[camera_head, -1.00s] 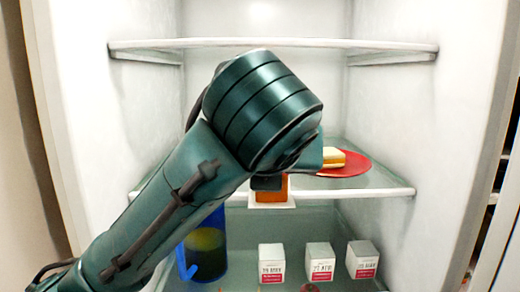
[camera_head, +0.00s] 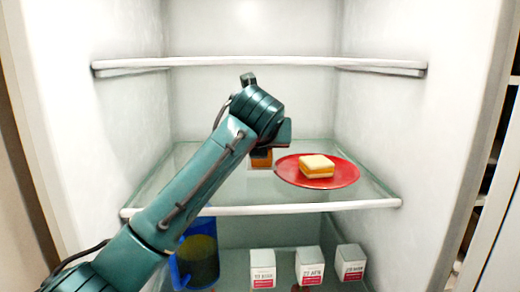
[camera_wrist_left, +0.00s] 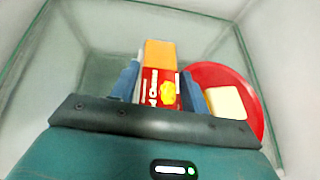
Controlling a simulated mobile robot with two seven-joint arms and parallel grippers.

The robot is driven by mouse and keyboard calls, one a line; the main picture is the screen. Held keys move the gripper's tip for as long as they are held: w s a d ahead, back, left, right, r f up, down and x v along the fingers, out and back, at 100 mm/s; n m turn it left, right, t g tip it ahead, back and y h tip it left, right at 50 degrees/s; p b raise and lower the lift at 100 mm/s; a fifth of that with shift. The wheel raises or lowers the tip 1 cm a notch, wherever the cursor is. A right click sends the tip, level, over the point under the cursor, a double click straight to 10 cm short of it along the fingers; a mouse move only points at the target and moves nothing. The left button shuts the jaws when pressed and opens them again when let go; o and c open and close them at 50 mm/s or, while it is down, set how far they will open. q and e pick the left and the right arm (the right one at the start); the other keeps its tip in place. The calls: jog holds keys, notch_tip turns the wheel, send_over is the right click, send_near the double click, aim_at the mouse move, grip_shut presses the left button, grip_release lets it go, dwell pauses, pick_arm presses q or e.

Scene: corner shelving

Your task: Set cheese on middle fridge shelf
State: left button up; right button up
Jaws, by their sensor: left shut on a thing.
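The cheese is an orange block with a red, printed wrapper; it shows in the left wrist view (camera_wrist_left: 160,85) and as a small orange part in the head view (camera_head: 261,161). My left gripper (camera_wrist_left: 161,87) is shut on it, one blue finger on each side. In the head view my left gripper (camera_head: 264,152) is inside the fridge, over the glass middle shelf (camera_head: 270,208), left of the red plate. My wrist hides much of the cheese there. I cannot tell whether the cheese touches the shelf. My right gripper is not in view.
A red plate (camera_head: 288,172) with a yellow-and-orange layered block (camera_head: 316,165) sits on the middle shelf, right of the cheese. The top shelf (camera_head: 260,62) is empty. Below stand a blue pitcher (camera_head: 181,272) and white cartons (camera_head: 309,262). The middle shelf's right front is clear.

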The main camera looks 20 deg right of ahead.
pick_arm(q)
jog(key=shift+w+d, duration=0.1)
jog(key=shift+w, duration=0.1)
jog(key=shift+f, duration=0.35)
jog(key=shift+f+p, duration=0.3)
jog(key=shift+f, duration=1.1)
jog(key=o, duration=1.4)
jog(key=shift+f, duration=0.1)
jog(key=shift+c, duration=0.2)
jog(key=b+v, duration=0.2)
jog(key=v, duration=0.5)
jog(key=shift+s, duration=0.25)
